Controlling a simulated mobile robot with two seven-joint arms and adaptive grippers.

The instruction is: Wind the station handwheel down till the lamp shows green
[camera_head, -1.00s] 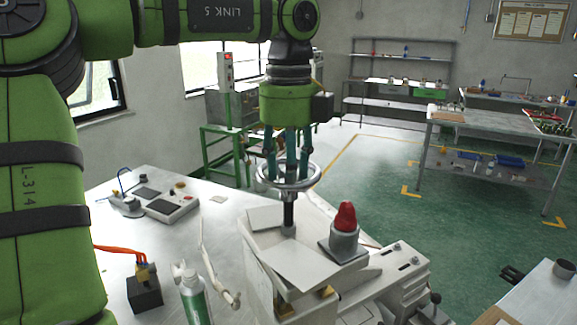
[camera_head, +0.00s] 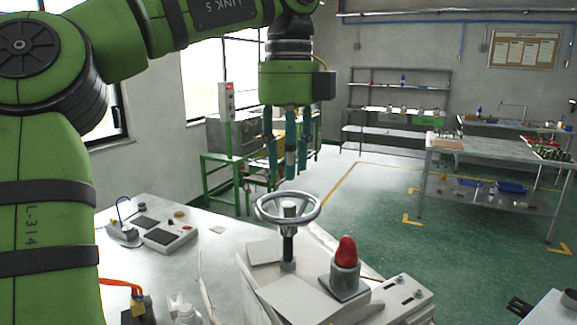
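The silver handwheel (camera_head: 288,207) sits on a dark upright spindle at the top of the white station (camera_head: 300,297). The lamp (camera_head: 346,252) on the station's right side shows red. My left gripper (camera_head: 288,172) hangs above the handwheel with its fingers pointing down. The fingers are spread apart, hold nothing, and are clear of the wheel rim. My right gripper is not in view.
A control box with knobs (camera_head: 168,234) lies on the metal table left of the station. Open green floor (camera_head: 400,240) lies beyond the station.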

